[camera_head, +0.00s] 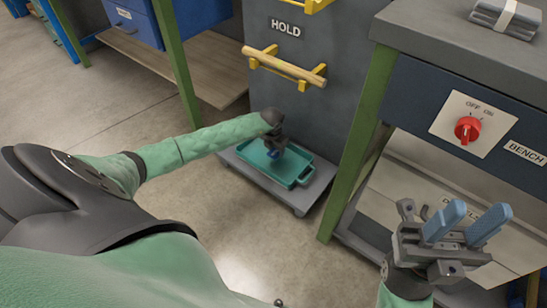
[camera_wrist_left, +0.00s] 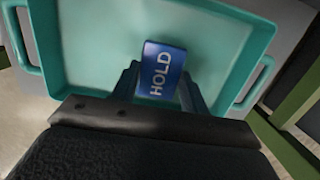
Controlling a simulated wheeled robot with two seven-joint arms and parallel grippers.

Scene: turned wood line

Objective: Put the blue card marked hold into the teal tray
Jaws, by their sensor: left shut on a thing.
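The blue card (camera_wrist_left: 161,70) has the white word HOLD on it. It is between the fingers of my left gripper (camera_wrist_left: 158,88) in the left wrist view, and the gripper is shut on it. The teal tray (camera_wrist_left: 90,45) surrounds the card in the wrist view. I cannot tell whether the card touches the tray floor. My right gripper (camera_head: 466,225) is open and empty at the lower right, its blue fingers apart.
The tray rests on a low grey platform (camera_head: 312,196) before a dark panel marked HOLD (camera_head: 286,27). A wooden bar (camera_head: 284,66) on yellow brackets is above the tray. A green post (camera_head: 358,145) and a bench with a red switch (camera_head: 467,130) stand to the right.

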